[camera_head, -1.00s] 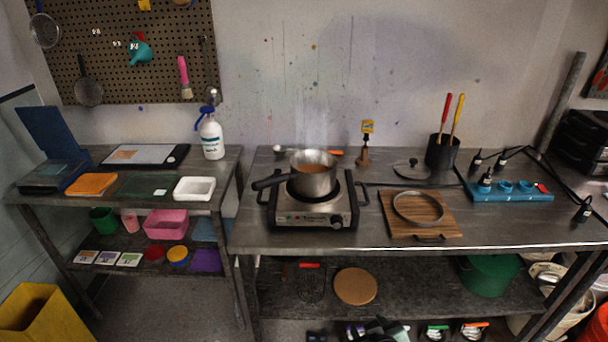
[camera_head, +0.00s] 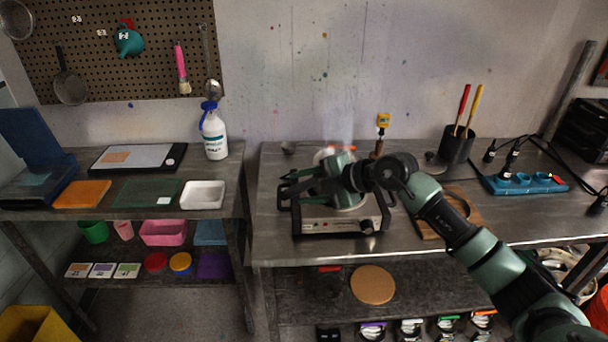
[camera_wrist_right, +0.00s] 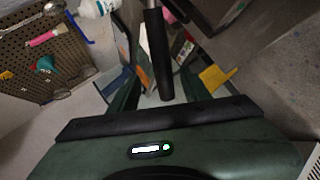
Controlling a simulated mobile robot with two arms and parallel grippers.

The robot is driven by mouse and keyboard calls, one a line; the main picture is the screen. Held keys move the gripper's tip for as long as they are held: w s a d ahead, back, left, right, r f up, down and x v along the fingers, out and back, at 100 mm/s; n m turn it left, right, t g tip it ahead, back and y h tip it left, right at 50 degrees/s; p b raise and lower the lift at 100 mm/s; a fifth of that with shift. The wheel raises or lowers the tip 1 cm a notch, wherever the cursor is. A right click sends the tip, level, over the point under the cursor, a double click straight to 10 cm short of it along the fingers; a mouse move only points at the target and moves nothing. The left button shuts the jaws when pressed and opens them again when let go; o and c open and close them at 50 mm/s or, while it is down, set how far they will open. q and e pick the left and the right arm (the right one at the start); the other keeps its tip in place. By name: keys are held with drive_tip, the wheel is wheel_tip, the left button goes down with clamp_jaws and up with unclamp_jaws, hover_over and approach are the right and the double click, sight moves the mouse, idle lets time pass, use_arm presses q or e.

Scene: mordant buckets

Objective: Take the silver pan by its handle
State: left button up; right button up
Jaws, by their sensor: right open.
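The silver pan (camera_head: 350,202) stands on the hot plate (camera_head: 340,222) on the metal bench in the head view. My right gripper and wrist cover most of the pan and its contents. The pan's black handle (camera_wrist_right: 158,60) runs down the middle of the right wrist view, between the fingers. My right gripper (camera_head: 290,185) is open, with a finger on each side of the handle. I cannot tell whether either finger touches it. My left gripper is not in view.
A wooden board (camera_head: 428,228) lies right of the hot plate, partly behind my arm. A white bottle (camera_head: 214,138) stands on the left bench, across a gap.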

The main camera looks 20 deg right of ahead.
drive_tip(key=shift+w+d+f, duration=0.15)
drive_tip(key=shift+w+f, duration=0.1)
drive_tip(key=shift+w, duration=0.15)
drive_tip(key=shift+w+a+f+p, duration=0.2)
drive_tip(key=shift+w+f+p, duration=0.3)
drive_tip(key=shift+p, duration=0.35)
drive_tip(key=x, duration=0.3)
drive_tip(key=shift+d+f+p, duration=0.1)
drive_tip(key=shift+p, duration=0.3)
drive_tip(key=shift+w+a+f, duration=0.35)
drive_tip(key=shift+w+f, duration=0.05)
drive_tip(key=shift+w, duration=0.1)
clamp_jaws()
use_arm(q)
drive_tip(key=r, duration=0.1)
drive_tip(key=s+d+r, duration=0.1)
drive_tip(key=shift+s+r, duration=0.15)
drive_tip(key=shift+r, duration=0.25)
use_arm(e)
drive_tip(key=shift+w+r, duration=0.1)
drive_tip(key=shift+r, duration=0.05)
